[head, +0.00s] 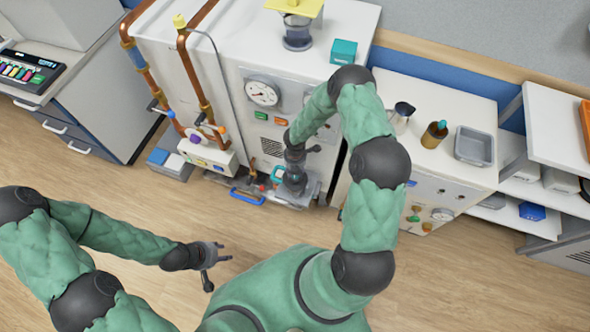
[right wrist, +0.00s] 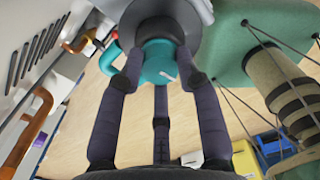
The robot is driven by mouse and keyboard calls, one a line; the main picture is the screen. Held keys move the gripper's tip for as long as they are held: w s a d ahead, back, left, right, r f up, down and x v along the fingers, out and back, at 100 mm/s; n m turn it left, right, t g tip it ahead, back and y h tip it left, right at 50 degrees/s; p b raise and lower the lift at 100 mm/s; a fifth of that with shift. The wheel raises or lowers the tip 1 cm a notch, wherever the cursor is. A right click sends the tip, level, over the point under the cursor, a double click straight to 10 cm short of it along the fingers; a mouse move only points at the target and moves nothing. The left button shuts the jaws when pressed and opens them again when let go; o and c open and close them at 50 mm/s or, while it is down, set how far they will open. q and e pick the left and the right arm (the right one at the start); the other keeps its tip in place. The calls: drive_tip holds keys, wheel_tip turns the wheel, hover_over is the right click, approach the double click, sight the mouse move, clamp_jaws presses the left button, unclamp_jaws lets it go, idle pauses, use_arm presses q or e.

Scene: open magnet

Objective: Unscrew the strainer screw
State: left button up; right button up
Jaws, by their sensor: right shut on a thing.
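The strainer screw appears to be the teal round piece (right wrist: 158,62) in the right wrist view, with a dark round part and a grey body just above it. A bit of teal also shows in the head view (head: 277,174), low at the front of the white machine. My right gripper (right wrist: 160,80) has its dark fingers closed around the teal piece, touching its sides. In the head view, this gripper (head: 294,178) points down there and hides most of the piece. My left gripper (head: 217,270) is empty over the floor at lower left, its fingers spread apart.
The white machine (head: 230,95) carries a gauge (head: 263,92) and copper pipes (head: 197,75). A blue-handled item (head: 247,197) lies beside my right gripper. A bench with bottles and a grey tray (head: 474,147) stands to the right. The wooden floor around my left gripper is clear.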

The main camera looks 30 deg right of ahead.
idle(0.3)
drive_tip(key=o, duration=1.2)
drive_tip(key=shift+c, duration=0.2)
wheel_tip(320, 180, up, 12)
drive_tip(key=shift+f, duration=0.1)
